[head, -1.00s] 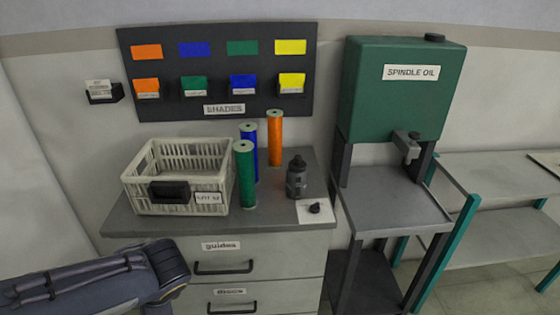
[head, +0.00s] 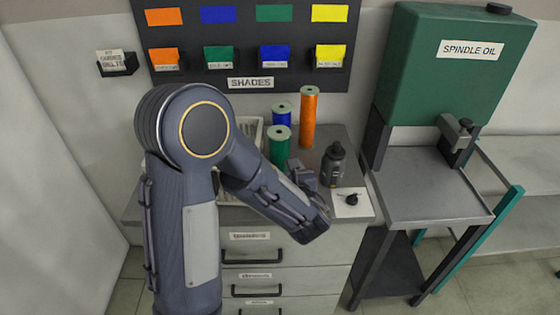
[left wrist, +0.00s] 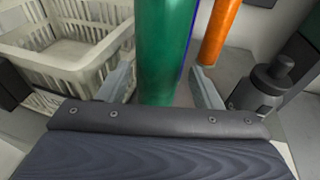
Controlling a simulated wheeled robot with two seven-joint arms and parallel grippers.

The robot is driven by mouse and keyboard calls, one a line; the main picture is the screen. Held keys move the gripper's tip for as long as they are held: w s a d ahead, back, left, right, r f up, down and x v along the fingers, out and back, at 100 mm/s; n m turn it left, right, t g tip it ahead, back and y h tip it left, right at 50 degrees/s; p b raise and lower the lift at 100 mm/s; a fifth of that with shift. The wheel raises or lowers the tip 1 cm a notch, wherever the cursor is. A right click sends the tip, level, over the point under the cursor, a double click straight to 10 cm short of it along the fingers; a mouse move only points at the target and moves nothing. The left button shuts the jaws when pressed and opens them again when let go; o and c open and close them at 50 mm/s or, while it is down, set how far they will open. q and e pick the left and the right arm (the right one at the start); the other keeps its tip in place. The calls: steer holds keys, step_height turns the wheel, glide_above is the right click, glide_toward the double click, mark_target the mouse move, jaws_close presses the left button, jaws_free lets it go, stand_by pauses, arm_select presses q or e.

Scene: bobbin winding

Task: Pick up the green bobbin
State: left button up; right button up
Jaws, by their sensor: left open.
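The green bobbin (head: 280,147) stands upright on the cabinet top, its lower part hidden by my left arm. My left gripper (head: 303,174) is close in front of it, partly hidden by my arm. In the left wrist view the green bobbin (left wrist: 166,45) shows between the two spread fingers of my left gripper (left wrist: 162,70), with a gap on each side. I cannot tell how deep it sits between them. My right gripper is not in view.
A blue bobbin (head: 282,115) stands just behind the green one, and an orange bobbin (head: 308,118) behind right. A dark bottle (head: 333,165) stands right of the gripper. A cream basket (left wrist: 60,52) is close on the left. An oil stand (head: 430,180) is farther right.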

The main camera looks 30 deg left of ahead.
arm_select(q)
steer(key=p+x, duration=0.2)
steer(key=x, duration=0.3)
steer(key=shift+a+r, duration=0.15)
steer(key=shift+w+a, duration=0.3)
steer(key=shift+w, duration=0.05)
steer(key=c, duration=0.9)
